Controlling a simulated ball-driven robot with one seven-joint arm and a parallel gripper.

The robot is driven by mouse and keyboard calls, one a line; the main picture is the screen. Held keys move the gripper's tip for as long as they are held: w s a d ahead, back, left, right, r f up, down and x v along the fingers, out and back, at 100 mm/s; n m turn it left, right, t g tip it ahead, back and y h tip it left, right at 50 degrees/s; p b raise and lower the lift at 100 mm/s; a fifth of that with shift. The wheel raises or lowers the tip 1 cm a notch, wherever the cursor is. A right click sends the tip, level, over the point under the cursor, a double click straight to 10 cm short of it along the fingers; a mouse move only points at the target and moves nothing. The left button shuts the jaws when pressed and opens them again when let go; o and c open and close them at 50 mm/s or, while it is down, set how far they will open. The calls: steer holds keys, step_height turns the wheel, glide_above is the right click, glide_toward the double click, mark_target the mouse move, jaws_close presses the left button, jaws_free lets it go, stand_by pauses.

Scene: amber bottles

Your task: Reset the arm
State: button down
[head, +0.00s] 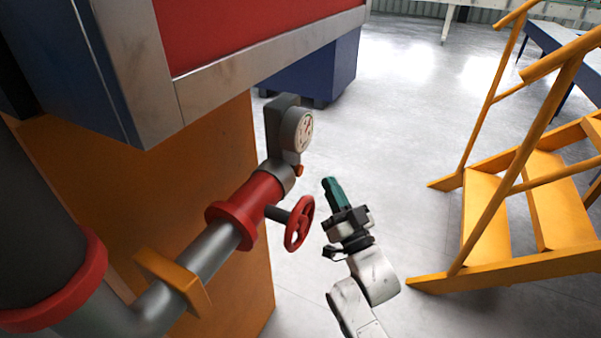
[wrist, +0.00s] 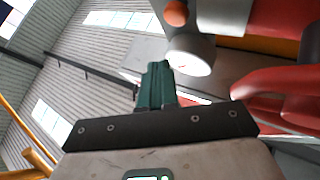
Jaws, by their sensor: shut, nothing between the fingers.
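My gripper (head: 329,183) is in the middle of the head view, at the end of my white arm. Its green fingers are together with nothing between them, and they point up and slightly left. In the wrist view the shut green fingers (wrist: 157,68) rise from a dark plate. The gripper is in the air, to the right of a red valve wheel (head: 299,223) and apart from it in the head view. The wheel also shows large at the right of the wrist view (wrist: 262,82).
A grey pipe (head: 212,255) with red flanges carries a round gauge (head: 303,129) just up-left of my gripper. An orange cabinet (head: 90,185) stands behind the pipe. Yellow stairs (head: 487,215) with handrails stand at the right. Grey floor (head: 405,120) lies open between them.

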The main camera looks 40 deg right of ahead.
steer(key=shift+d, duration=0.25)
stand_by(0.3)
